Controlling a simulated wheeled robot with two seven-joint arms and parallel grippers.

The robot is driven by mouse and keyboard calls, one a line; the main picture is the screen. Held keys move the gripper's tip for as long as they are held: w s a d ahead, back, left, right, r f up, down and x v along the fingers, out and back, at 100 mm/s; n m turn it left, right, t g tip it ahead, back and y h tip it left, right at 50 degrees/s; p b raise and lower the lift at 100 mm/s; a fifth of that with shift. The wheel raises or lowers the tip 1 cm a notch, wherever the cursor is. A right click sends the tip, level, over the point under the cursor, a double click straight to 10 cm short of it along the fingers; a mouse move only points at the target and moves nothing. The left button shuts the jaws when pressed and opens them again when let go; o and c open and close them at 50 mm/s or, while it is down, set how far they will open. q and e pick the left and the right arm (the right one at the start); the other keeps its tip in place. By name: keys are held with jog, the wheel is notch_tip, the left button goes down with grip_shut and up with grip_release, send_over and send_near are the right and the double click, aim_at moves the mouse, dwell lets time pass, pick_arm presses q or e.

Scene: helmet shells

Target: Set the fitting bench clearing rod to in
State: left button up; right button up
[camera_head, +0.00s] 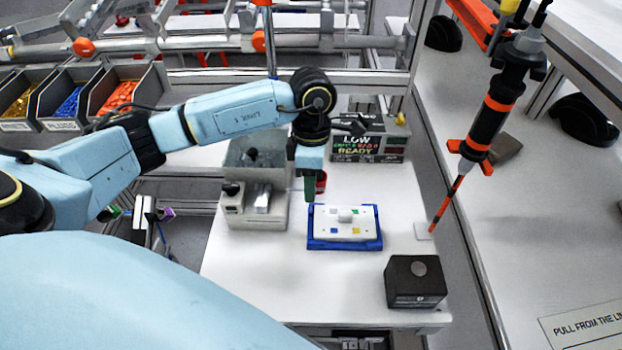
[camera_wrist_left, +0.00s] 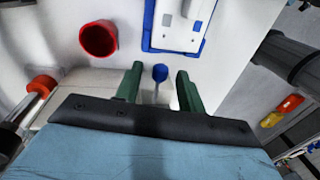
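My left gripper (camera_head: 309,188) points down over the white bench (camera_head: 255,285), behind the blue-edged tray. In the left wrist view its two green fingers (camera_wrist_left: 157,80) are spread apart. A blue round knob on a thin stem (camera_wrist_left: 160,73) shows between the fingertips; it looks like the clearing rod's end, but I cannot be sure. I cannot tell whether the fingers touch it, or whether it is in or out. In the head view the knob is hidden by the gripper. My right gripper is not in view.
A red cup (camera_wrist_left: 98,39) stands close beside the gripper. A blue tray (camera_head: 344,243) with a white plate, a grey machine (camera_head: 253,212), a display box (camera_head: 368,147) and a black box (camera_head: 415,281) crowd the bench. A black-orange tool (camera_head: 490,115) hangs at right. The front left bench is clear.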

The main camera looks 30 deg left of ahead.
pick_arm(q)
jog(key=shift+c, duration=0.2)
grip_shut()
jog(key=a, duration=0.1)
jog(key=s+a+b, duration=0.1)
jog(key=shift+s+a, duration=0.25)
jog(key=shift+a, duration=0.05)
jog(key=shift+o, duration=0.2)
grip_release()
jog(key=shift+s+a, duration=0.1)
